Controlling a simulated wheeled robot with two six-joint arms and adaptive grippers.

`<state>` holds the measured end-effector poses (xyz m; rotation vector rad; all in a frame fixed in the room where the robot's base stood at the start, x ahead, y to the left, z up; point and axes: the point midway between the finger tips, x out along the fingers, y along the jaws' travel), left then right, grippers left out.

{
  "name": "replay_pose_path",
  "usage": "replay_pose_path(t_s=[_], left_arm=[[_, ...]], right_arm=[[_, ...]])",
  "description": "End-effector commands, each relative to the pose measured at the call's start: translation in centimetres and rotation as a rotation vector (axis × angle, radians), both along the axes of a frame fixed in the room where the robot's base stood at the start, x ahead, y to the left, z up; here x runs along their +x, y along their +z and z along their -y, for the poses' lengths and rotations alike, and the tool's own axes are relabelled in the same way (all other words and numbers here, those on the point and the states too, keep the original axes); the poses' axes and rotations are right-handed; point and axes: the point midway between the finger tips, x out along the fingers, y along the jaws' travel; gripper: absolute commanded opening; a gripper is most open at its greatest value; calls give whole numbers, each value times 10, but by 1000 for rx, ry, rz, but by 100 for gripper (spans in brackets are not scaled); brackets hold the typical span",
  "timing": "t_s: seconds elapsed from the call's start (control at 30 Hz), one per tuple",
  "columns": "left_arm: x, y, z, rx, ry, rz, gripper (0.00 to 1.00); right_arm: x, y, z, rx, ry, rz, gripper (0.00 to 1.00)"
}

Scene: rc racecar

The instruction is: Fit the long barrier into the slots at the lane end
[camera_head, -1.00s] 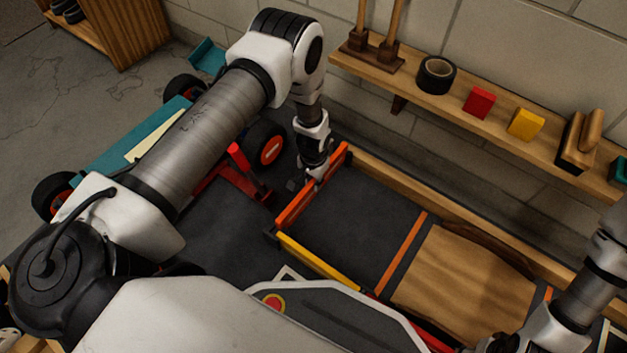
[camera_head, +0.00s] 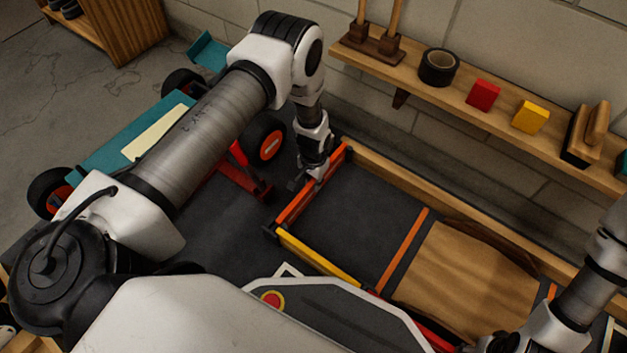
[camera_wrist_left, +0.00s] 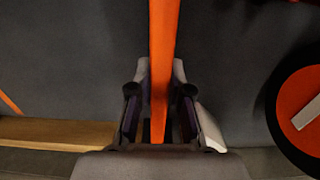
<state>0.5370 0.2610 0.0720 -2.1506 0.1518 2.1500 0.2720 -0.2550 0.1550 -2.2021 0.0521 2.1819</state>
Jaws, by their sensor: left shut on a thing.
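The long barrier (camera_head: 291,209) is an orange bar lying across the left end of the dark lane (camera_head: 345,220). Its near end is beside a dark bracket (camera_head: 270,233) and its far end is by the wooden rail. My left gripper (camera_head: 309,181) is shut on the barrier near its middle, from above. In the left wrist view the barrier (camera_wrist_left: 163,55) runs straight between the two fingers (camera_wrist_left: 158,105). The slots are too small or hidden to tell how deep the ends sit. My right gripper (camera_head: 487,344) is cut off at the bottom edge.
A wooden rail (camera_head: 385,177) runs along the lane's far side, a yellow strip (camera_head: 318,257) along the near side. A brown ramp (camera_head: 465,280) lies to the right. A teal car with black wheels (camera_head: 263,141) stands left. A wall shelf (camera_head: 455,92) holds tape and blocks.

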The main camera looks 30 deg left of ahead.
Motion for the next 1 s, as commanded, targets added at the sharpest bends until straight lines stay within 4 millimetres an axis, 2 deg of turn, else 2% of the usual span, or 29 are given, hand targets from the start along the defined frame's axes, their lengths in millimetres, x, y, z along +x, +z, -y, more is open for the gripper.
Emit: replay_pose_path(t_s=[0.03,0.07,0.1,0.13,0.4,0.53,0.67,0.9,1.0], left_arm=[[0,-2,0,0,0,0,0],[0,-1,0,0,0,1,29],[0,0,0,0,0,1,43],[0,0,0,0,0,0,48],[0,-1,0,0,0,0,48],[0,8,0,0,0,0,48],[1,35,0,0,1,2,48],[0,95,0,0,0,2,48],[1,111,0,0,0,2,48]], right_arm=[[0,-2,0,0,0,0,50],[0,-1,0,0,0,0,50],[0,0,0,0,0,0,50],[0,0,0,0,0,0,50],[0,0,0,0,0,0,50],[0,0,0,0,0,0,50],[0,0,0,0,0,0,50],[0,-1,0,0,0,0,50],[0,-1,0,0,0,0,50]])
